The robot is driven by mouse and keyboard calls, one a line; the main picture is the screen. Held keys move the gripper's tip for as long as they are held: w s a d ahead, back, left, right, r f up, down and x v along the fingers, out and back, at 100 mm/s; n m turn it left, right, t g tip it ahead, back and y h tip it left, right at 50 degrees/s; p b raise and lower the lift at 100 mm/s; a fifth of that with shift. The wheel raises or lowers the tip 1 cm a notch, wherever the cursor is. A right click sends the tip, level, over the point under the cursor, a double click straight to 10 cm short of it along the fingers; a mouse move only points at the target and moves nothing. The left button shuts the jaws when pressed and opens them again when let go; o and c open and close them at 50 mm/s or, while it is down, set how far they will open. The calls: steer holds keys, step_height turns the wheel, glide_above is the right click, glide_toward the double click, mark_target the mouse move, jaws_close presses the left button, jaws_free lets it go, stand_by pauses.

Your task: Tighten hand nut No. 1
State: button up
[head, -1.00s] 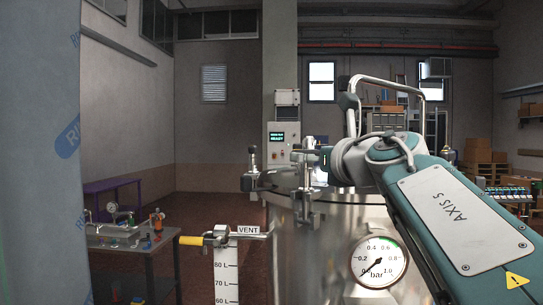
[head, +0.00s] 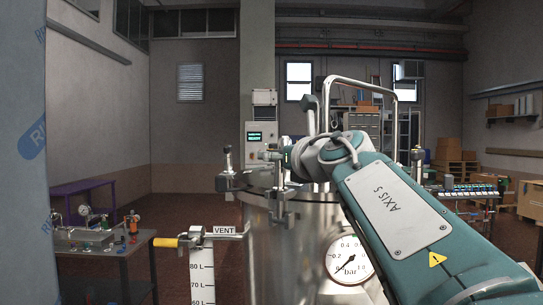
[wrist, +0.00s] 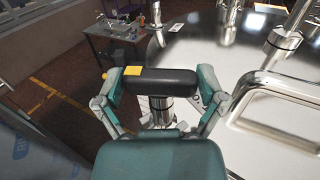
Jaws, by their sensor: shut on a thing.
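A hand nut with a black bar handle (wrist: 160,82), marked with a yellow patch, stands on a bright metal stem at the edge of the steel vessel's lid (wrist: 200,60). My gripper (wrist: 160,84) is shut on this bar, with one teal finger at each end. In the head view my gripper (head: 280,156) is at the lid's near rim, above a metal clamp (head: 279,195); the bar is hardly visible there. No number is readable on the nut. Another clamp with an upright dark-tipped handle (head: 228,163) stands at the lid's left edge, apart from my gripper.
A bent tubular rail (wrist: 235,108) rises from the lid beside my gripper. A pressure gauge (head: 348,257) faces me on the vessel. A vent valve with a yellow handle (head: 165,242) sticks out left. A film-wrapped column (head: 22,150) stands at far left.

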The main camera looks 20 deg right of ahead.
steer(key=shift+f+m+h, duration=0.25)
steer(key=shift+m+h, duration=0.65)
steer(key=shift+h, duration=0.8)
steer(key=shift+r, duration=0.1)
steer(key=o, duration=0.8)
steer(key=shift+r, duration=0.1)
steer(key=shift+s+a, duration=0.1)
steer(key=shift+s, duration=0.2)
steer(key=s, duration=1.1)
steer(key=shift+s+a, duration=0.2)
steer(key=shift+a, duration=0.1)
steer(key=shift+m, duration=0.3)
